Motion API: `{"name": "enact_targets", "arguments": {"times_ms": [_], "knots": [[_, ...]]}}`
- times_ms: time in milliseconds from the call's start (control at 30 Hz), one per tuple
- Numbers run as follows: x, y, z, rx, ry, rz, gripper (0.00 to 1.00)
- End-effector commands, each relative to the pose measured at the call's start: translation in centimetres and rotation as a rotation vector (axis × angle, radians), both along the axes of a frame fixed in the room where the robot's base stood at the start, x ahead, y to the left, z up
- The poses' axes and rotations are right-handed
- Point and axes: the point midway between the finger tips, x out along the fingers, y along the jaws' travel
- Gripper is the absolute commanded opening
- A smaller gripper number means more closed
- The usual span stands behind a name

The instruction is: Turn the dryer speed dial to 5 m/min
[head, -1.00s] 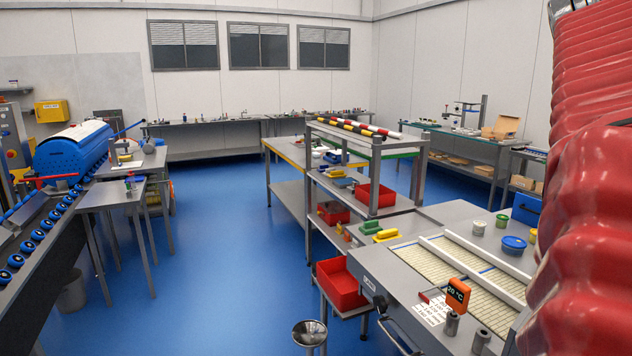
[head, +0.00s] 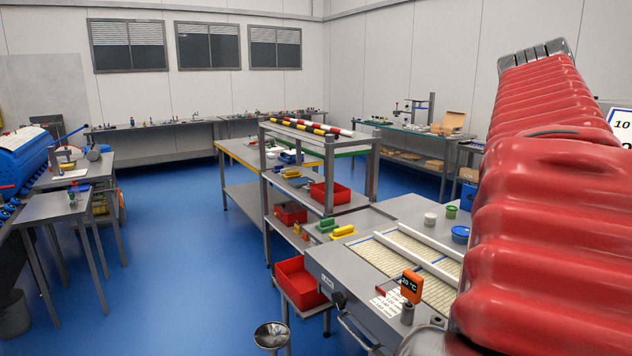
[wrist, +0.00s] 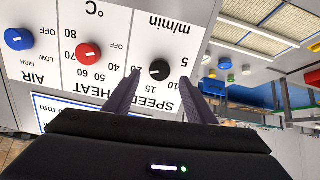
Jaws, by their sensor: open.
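My gripper (wrist: 160,74) is open, one dark finger on each side of the dial, 5 beside the right finger. I cannot tell whether the fingers touch it. In the head view my red-sleeved arm fills the right side and the gripper is hidden.
A red HEAT dial (wrist: 87,53) and a blue AIR dial (wrist: 19,39) sit left of the speed dial on the panel. In the head view, a bench with slatted bed (head: 345,269) and red bins (head: 299,282) stand near my arm. Blue floor is open at left.

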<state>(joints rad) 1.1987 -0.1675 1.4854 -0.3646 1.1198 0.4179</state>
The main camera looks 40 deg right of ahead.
Motion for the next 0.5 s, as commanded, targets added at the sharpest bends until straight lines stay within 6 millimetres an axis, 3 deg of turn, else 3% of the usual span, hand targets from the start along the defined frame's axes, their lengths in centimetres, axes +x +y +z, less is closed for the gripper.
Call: {"name": "enact_targets", "arguments": {"times_ms": [300,500], "knots": [[-0.4,-3.3,-3.4,0.003,0.001,-0.002,0.5],[-0.5,-4.1,-4.1,0.001,0.001,-0.001,0.5]]}}
